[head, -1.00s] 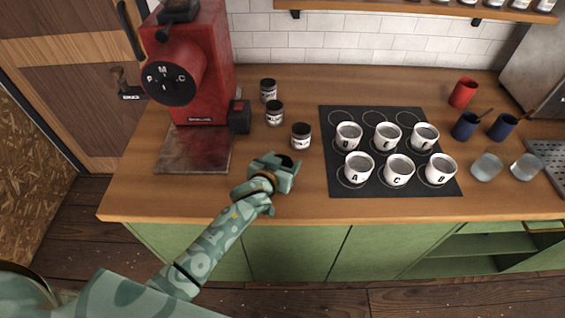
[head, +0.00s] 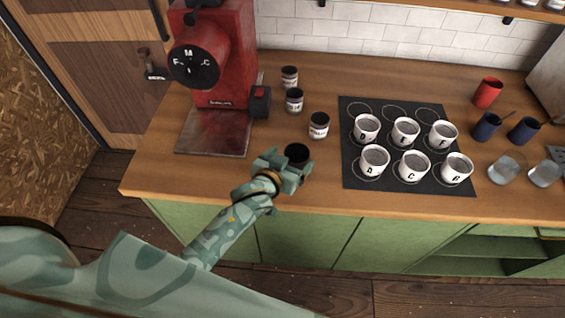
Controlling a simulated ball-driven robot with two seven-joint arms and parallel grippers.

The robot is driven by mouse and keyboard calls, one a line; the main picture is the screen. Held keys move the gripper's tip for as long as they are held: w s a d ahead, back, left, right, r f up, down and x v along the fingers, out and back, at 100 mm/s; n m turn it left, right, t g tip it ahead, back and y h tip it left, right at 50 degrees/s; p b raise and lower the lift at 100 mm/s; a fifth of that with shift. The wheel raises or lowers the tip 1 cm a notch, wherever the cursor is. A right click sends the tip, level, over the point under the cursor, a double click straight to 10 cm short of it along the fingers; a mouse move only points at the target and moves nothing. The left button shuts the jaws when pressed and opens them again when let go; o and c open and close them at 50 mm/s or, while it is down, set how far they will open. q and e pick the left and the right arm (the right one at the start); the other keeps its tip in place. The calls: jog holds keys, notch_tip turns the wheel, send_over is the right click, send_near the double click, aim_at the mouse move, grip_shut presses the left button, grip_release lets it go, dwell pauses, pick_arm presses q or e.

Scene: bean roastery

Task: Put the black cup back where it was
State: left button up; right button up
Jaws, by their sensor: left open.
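The black cup (head: 297,153) stands on the wooden counter, left of the black mat and below the nearest jar. Its dark round top faces up. My left gripper (head: 290,167) is open, just on the near side of the cup. The fingers hide the cup's lower part, so I cannot tell whether they touch it. My right gripper is not in view.
The black mat (head: 350,178) holds several lettered white cups beside printed rings. Small jars (head: 319,126) stand behind the black cup. A red grinder (head: 225,60) is at the left. Blue cups (head: 487,126), a red cup (head: 488,92) and glasses (head: 507,167) stand right.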

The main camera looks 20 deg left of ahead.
pick_arm(q)
jog(key=v, duration=0.5)
jog(key=shift+s+r+p, duration=0.1)
jog(key=shift+s+p, duration=0.15)
jog(key=shift+p, duration=0.1)
